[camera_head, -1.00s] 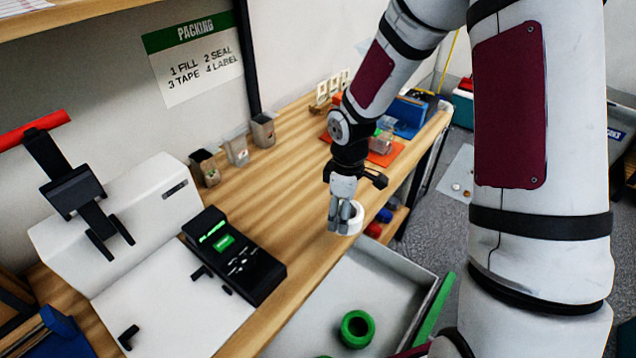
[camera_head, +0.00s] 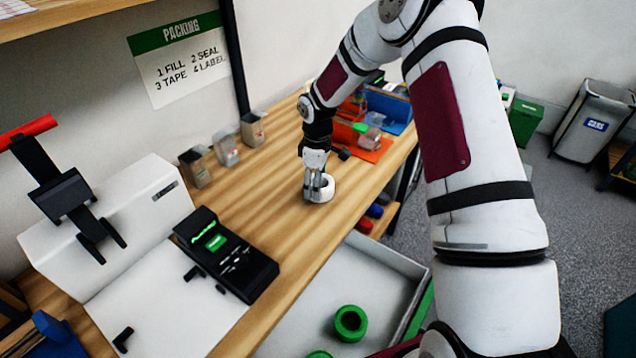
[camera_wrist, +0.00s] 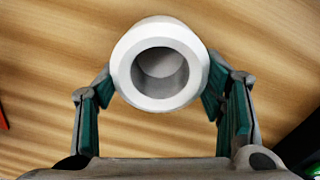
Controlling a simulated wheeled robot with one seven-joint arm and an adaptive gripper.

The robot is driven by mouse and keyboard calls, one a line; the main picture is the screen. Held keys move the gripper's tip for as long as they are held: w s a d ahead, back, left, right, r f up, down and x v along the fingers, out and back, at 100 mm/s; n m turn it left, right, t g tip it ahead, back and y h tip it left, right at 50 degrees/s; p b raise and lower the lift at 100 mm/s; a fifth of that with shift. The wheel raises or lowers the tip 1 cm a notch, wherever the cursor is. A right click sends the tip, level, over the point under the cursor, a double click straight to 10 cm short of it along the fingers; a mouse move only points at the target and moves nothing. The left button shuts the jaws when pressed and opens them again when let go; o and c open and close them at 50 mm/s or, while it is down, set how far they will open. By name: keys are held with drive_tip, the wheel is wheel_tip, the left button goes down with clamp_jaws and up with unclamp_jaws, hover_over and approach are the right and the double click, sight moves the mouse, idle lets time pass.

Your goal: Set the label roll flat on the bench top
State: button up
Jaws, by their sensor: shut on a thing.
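The white label roll (camera_head: 328,189) is in my gripper (camera_head: 314,197) over the bench top (camera_head: 285,238), near its front edge. My gripper points down. In the wrist view the roll (camera_wrist: 197,68) sits between the two green-padded fingers (camera_wrist: 160,95), with its round hole facing the camera and wood grain behind it. The roll looks level and at or very close to the wood; I cannot tell whether it touches. The fingers hide part of its side in the head view.
A black label device (camera_head: 228,255) and a white machine (camera_head: 115,225) stand left. Several small bins (camera_head: 227,148) line the wall. An orange mat (camera_head: 368,150) with items lies behind the gripper. A grey tray (camera_head: 335,275) with green rings is below the front edge.

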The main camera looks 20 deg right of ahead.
drive_tip(key=shift+f, duration=0.2)
drive_tip(key=shift+f, duration=0.15)
drive_tip(key=o, duration=1.2)
